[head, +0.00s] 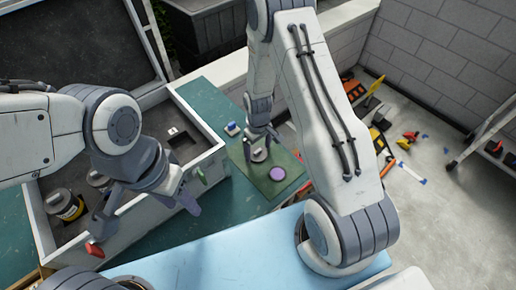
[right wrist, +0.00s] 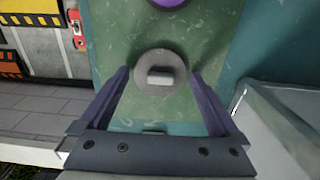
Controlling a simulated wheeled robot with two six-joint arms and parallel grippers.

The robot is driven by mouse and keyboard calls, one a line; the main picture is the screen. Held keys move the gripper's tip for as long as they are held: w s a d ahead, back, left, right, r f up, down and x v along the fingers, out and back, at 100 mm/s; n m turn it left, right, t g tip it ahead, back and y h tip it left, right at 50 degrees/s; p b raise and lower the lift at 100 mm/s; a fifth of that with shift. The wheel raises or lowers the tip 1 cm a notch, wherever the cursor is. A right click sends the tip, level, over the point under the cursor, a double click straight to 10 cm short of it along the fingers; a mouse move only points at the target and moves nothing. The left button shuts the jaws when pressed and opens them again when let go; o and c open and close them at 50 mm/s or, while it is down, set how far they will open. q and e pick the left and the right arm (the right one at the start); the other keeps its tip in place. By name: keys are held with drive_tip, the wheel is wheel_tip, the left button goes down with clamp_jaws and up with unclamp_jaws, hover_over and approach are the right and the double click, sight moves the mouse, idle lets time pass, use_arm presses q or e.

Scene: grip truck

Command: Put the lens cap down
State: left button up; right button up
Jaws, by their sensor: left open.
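A grey disc with a pale raised grip, which looks like the lens cap (right wrist: 160,75), shows between the fingertips of my right gripper (right wrist: 160,73) in the right wrist view. It appears to rest on the green mat (right wrist: 215,40). The fingers are apart, with a narrow gap on each side of the disc. In the head view the cap (head: 259,155) is on the mat (head: 290,160) below my right gripper (head: 262,146). My left gripper (head: 145,222) is open and empty over the near side of the grey open case.
A purple disc (head: 277,174) lies on the mat beside the cap. The open case (head: 212,158) holds cans (head: 66,205) at left. A small blue-and-white item (head: 232,129) sits on the green top. Tools (head: 378,120) lie on the floor to the right.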

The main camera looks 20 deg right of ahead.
sight(258, 151)
drive_tip(key=shift+r, duration=0.15)
drive_tip(key=shift+r, duration=0.2)
wheel_tip(258, 151, up, 11)
drive_tip(key=b, duration=0.2)
drive_tip(key=s+a+r+n, duration=0.2)
drive_tip(key=s+a+r, duration=0.7)
drive_tip(key=a, duration=0.2)
drive_tip(key=s+a+r, duration=0.1)
drive_tip(key=s+r, duration=0.1)
drive_tip(key=s, duration=0.5)
drive_tip(key=s+a+r+n+y, duration=0.1)
drive_tip(key=s+a+r, duration=0.1)
drive_tip(key=s, duration=0.5)
drive_tip(key=shift+s+r, duration=0.25)
drive_tip(key=shift+s, duration=0.1)
